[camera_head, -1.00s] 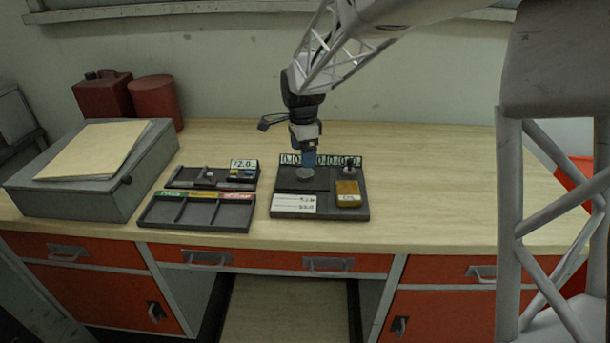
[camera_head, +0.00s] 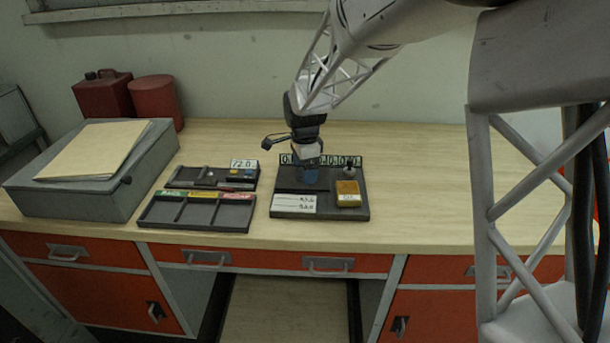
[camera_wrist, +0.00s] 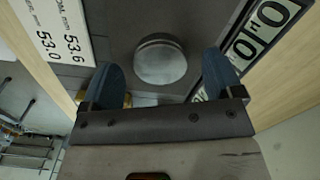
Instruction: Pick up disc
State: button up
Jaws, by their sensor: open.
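In the wrist view a round grey metal disc (camera_wrist: 160,62) with a darker rim lies on a dark surface. It lies between and slightly beyond the two blue fingertips of my gripper (camera_wrist: 163,75), with clear space on both sides. My gripper is open and empty. In the head view my gripper (camera_head: 308,174) points down over the dark station board (camera_head: 326,209) and hides the disc.
The board carries a white label (camera_head: 294,203), a yellow-orange block (camera_head: 348,193) and a number display at its back edge. A divided tray (camera_head: 200,229) and a smaller tray (camera_head: 180,182) stand to the left. The tabletop right of the board is clear.

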jog(key=shift+f, duration=0.45)
jog(key=c, duration=1.2)
jog(key=shift+r, duration=0.1)
jog(key=shift+r, duration=0.65)
jog(key=shift+s+d+r, duration=0.1)
jog(key=shift+s+r, duration=0.1)
jog(key=shift+r, duration=0.35)
jog(key=shift+s+r, duration=0.15)
jog(key=shift+r, duration=0.4)
jog(key=s+d, duration=0.1)
jog(key=s, duration=0.4)
jog(key=s+d+r, duration=0.1)
jog(key=s+d, duration=0.1)
jog(key=s, duration=0.2)
jog(key=s+d, duration=0.1)
jog(key=s, duration=0.4)
jog(key=shift+s+d+r, duration=0.2)
jog(key=shift+s+d, duration=0.1)
